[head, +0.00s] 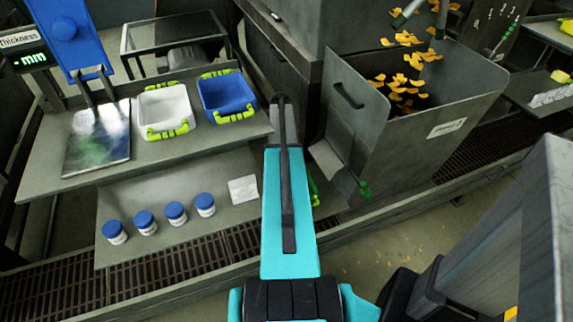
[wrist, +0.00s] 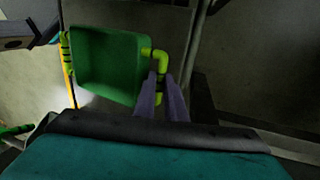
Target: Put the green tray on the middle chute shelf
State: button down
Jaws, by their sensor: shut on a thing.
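The green tray (wrist: 108,65) fills the upper left of the wrist view. It has yellow-green handles on its left and right sides. My gripper (wrist: 160,80) is shut on the right handle (wrist: 160,60). In the head view my teal arm hides the gripper and most of the tray; only a bright green bit (head: 315,190) shows right of the arm. A sloped grey chute (head: 340,168) comes off the front of the hopper, just right of my arm. I cannot tell for sure which surface is the middle chute shelf, or whether the tray touches it.
A grey hopper (head: 400,150) with orange flakes falling in stands right of my arm. The left bench (head: 60,155) holds a white tray (head: 165,108) and a blue tray (head: 227,95). Several blue-capped jars (head: 175,212) stand on the lower shelf (head: 150,185).

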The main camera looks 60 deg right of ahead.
jog(key=shift+w+d+x, duration=0.1)
jog(key=shift+w+x, duration=0.05)
jog(key=shift+x, duration=0.7)
jog(key=shift+w+d+x, duration=0.15)
jog(key=shift+x, duration=0.7)
jog(key=c, duration=1.8)
grip_release()
jog(key=shift+f, duration=0.1)
jog(key=shift+v, duration=3.8)
jog(key=shift+a, duration=0.1)
